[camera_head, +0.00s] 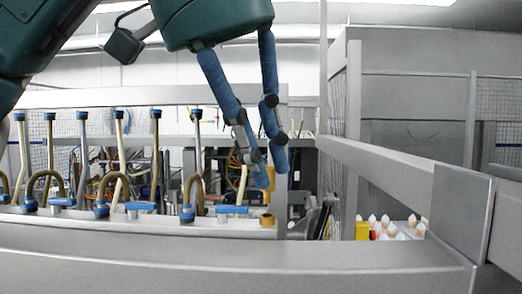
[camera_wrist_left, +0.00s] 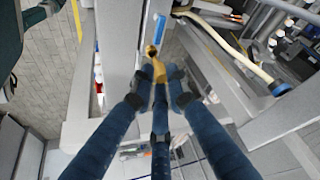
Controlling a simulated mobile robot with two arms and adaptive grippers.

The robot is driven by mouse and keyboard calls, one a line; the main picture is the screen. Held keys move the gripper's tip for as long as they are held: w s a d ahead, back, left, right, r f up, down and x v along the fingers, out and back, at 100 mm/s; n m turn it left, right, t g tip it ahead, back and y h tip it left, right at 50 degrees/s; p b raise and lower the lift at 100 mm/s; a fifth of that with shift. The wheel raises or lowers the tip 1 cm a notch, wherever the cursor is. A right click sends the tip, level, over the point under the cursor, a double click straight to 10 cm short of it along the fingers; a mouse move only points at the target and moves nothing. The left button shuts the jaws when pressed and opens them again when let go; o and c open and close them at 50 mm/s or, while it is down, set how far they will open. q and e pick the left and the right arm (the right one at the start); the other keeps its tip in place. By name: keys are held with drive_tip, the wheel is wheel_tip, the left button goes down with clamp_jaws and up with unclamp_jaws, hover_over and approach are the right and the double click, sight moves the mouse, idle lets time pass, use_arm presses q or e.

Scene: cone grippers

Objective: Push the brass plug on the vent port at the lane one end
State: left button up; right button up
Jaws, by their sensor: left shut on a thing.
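My left gripper (camera_head: 271,166) comes down from above, its blue fingers shut on a small brass plug (camera_head: 269,179). The plug also shows between the fingertips in the left wrist view (camera_wrist_left: 159,73). Below it in the head view, a short brass vent port (camera_head: 267,219) stands at the right end of the grey rail. The plug is just above the port, with a small gap between them in the head view. In the wrist view the port (camera_wrist_left: 150,50) shows just beyond the plug, and the two overlap. The fingers hide part of the plug. My right gripper is in neither view.
Several hoses with blue fittings (camera_head: 187,213) and blue valve handles (camera_head: 231,209) line the grey rail (camera_head: 140,232) left of the port. A grey beam (camera_head: 400,165) runs along the right. White-tipped cones (camera_head: 390,229) and a yellow block (camera_head: 362,230) lie beyond the rail.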

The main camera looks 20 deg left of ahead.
use_arm(q)
drive_tip(key=shift+f+b, duration=0.9)
drive_tip(key=shift+f, duration=0.35)
idle(1.3)
drive_tip(key=o, duration=1.2)
drive_tip(key=shift+o, duration=0.2)
drive_tip(key=shift+r+p, duration=1.25)
drive_tip(key=shift+r, duration=1.25)
